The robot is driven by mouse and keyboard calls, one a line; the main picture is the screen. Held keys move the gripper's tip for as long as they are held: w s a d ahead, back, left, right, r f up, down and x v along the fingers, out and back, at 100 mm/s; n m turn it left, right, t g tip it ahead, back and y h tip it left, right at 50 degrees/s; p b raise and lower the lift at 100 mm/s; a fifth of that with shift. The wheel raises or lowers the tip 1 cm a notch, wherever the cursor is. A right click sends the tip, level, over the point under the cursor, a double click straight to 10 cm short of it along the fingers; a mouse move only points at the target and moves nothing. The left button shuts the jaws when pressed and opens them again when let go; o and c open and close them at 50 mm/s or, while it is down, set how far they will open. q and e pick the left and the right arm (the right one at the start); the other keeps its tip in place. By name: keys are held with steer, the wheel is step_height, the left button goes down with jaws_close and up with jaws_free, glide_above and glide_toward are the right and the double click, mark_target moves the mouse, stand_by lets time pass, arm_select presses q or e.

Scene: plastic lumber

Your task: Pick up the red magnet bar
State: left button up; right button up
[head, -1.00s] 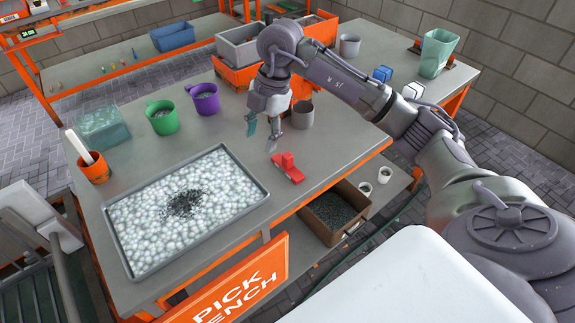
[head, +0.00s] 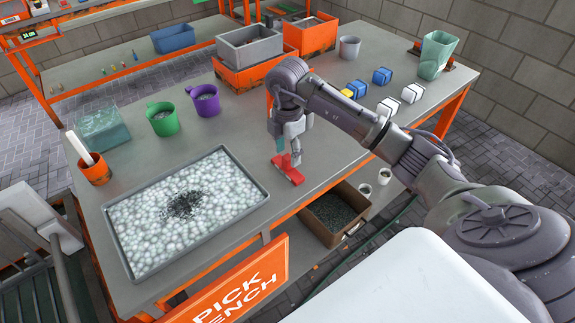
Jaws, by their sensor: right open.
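The red magnet bar (head: 289,174) lies on the grey bench top (head: 225,135), close to its front edge and right of the pellet tray. It has a raised red grip on top. My right gripper (head: 287,153) points down right at the bar, with its fingertips at the raised grip. Its jaws are open, and one finger shows on each side of the grip. Whether the fingers touch the bar cannot be told. My left gripper is not in view.
A grey tray (head: 262,203) of pale pellets with a dark patch lies left of the bar. Green (head: 163,119) and purple (head: 205,100) mugs stand behind. Blue, white and yellow blocks (head: 381,76) lie at the right. Orange and grey bins (head: 249,46) stand at the back.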

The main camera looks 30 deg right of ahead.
mark_target(287, 157)
steer(key=shift+w+d+f, duration=0.1)
steer(key=shift+f, duration=1.45)
jaws_close()
